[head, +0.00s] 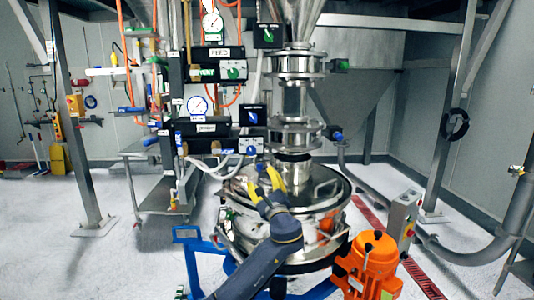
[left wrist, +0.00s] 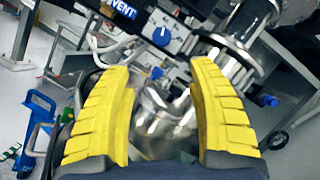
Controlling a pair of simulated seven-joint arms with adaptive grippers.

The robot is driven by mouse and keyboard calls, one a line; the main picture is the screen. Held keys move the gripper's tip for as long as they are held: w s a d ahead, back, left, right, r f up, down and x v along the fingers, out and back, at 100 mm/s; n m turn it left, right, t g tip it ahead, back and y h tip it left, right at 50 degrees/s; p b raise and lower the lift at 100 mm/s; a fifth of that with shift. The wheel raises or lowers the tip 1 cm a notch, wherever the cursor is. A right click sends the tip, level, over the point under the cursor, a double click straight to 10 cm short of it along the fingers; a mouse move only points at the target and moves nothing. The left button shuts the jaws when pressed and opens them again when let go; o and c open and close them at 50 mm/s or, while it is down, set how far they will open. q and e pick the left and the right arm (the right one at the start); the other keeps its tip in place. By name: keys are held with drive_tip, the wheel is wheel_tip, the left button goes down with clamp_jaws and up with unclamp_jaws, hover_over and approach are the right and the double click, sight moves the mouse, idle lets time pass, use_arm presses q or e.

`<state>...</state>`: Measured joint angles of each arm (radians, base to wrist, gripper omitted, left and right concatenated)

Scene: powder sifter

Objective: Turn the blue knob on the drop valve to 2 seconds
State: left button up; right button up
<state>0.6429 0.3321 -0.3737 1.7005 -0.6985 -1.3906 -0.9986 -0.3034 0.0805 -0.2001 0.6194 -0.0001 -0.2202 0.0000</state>
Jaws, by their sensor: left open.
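A blue knob (head: 250,149) sits on a pale dial plate at the right end of the lower black valve box, left of the steel column. It also shows in the left wrist view (left wrist: 161,36), beyond the fingertips and near the top middle. Its setting is too small to read. A second blue knob (head: 252,118) is on a black box just above. My left gripper (head: 265,183) is open and empty, with yellow fingers pointing up over the round steel sifter, below the knobs and apart from them. In the left wrist view both fingers (left wrist: 160,72) are spread wide. My right gripper is not in view.
The steel sifter (head: 335,198) stands under the vertical column (head: 291,100). White hoses (head: 208,168) hang below the lower valve box. Pressure gauges (head: 197,105) and a green-knobbed box (head: 233,70) are above. An orange motor (head: 371,265) is at right front.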

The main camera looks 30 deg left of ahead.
sight(252, 152)
use_arm(q)
drive_tip(key=x, duration=1.7)
drive_tip(key=shift+d+r, duration=0.1)
drive_tip(key=shift+r, duration=0.05)
drive_tip(key=shift+w, duration=0.1)
drive_tip(key=shift+c, duration=0.5)
clamp_jaws()
